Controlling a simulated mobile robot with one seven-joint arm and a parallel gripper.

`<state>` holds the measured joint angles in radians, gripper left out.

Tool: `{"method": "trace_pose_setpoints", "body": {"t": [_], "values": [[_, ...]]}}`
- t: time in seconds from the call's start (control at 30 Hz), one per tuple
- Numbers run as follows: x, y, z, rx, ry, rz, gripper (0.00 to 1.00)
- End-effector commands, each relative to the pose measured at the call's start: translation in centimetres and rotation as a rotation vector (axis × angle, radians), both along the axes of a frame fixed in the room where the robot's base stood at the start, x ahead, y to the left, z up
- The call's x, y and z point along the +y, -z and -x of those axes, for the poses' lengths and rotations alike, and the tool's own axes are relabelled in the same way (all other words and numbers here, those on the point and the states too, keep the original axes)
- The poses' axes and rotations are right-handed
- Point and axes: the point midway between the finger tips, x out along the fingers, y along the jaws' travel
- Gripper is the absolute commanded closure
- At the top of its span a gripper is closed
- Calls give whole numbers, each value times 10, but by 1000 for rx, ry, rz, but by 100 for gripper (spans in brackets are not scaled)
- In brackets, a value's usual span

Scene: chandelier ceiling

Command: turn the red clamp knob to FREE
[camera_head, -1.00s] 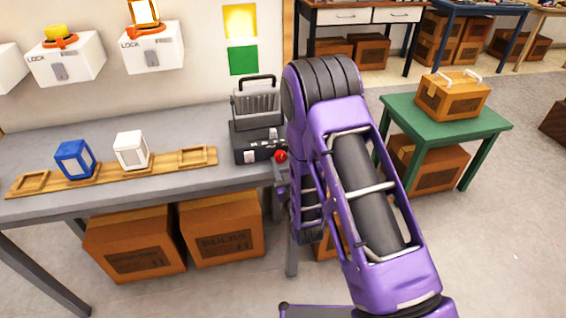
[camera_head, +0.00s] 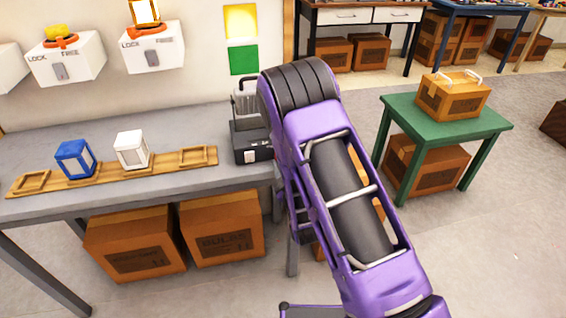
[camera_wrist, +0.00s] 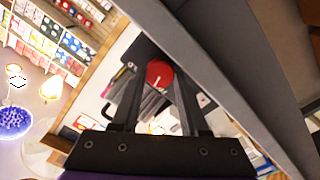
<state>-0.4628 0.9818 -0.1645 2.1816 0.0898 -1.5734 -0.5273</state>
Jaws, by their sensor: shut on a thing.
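The red clamp knob (camera_wrist: 159,73) shows in the wrist view between the two fingers of my gripper (camera_wrist: 160,95), which is shut on it. A small pale mark shows on its face. In the head view my purple arm hides both the knob and my gripper at the right end of the grey bench (camera_head: 190,184). I cannot read a FREE or LOCK label beside the knob.
A dark case (camera_head: 252,147) stands close to my arm. White wall boxes (camera_head: 153,50) read LOCK and FREE. A green table (camera_head: 446,118) stands right.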

Motion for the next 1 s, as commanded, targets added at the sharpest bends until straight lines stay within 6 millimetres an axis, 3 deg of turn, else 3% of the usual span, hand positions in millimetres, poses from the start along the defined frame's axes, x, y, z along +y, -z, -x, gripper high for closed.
{"method": "trace_pose_setpoints", "body": {"t": [0.27, 0.3, 0.43, 0.77, 1.0], "values": [[0, -1, -1, -3, 0, -1, 100], [0, -1, -1, -3, 0, -1, 49], [0, -1, -1, -2, 0, -2, 26], [0, 1, 0, 7, 0, -19, 26], [-1, 0, 0, 67, 2, -230, 26]]}}
